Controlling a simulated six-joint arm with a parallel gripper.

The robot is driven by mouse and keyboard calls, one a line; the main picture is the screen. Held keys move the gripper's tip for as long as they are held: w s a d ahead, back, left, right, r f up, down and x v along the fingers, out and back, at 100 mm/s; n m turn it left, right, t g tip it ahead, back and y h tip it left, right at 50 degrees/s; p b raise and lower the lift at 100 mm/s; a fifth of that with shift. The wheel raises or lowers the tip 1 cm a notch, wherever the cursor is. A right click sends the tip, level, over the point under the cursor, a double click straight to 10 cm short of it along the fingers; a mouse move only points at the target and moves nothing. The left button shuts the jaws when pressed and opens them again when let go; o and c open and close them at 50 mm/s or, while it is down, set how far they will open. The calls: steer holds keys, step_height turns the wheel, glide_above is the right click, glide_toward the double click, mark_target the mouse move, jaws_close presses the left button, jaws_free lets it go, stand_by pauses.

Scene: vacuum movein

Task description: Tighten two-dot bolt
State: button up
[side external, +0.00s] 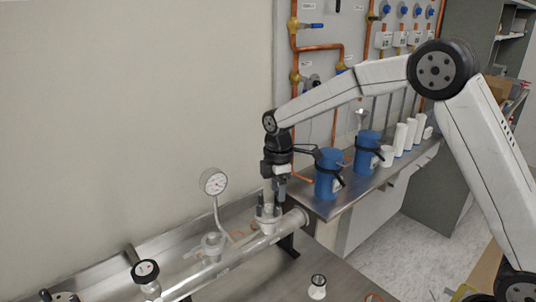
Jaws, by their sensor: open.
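My gripper (269,208) points straight down at the right part of the metal vacuum tube (239,247). Its fingers are at the top of an upright flanged port (268,220) on that tube. The fingers are open around or just above the port's top; I cannot tell whether they touch it. The bolts and any dot marks are too small to make out, and the fingers partly hide the port's top.
A round pressure gauge (214,182) stands on a thin stem left of my gripper. A black-topped knob (146,271) is at the lower left. Two blue canisters (329,174) stand on the shelf to the right. A small white, dark-topped piece (317,288) stands on the bench in front.

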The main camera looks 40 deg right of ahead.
steer(key=shift+f, duration=1)
jaws_close()
steer(key=shift+m, duration=0.3)
steer(key=m, duration=0.3)
steer(key=shift+m, duration=1.7)
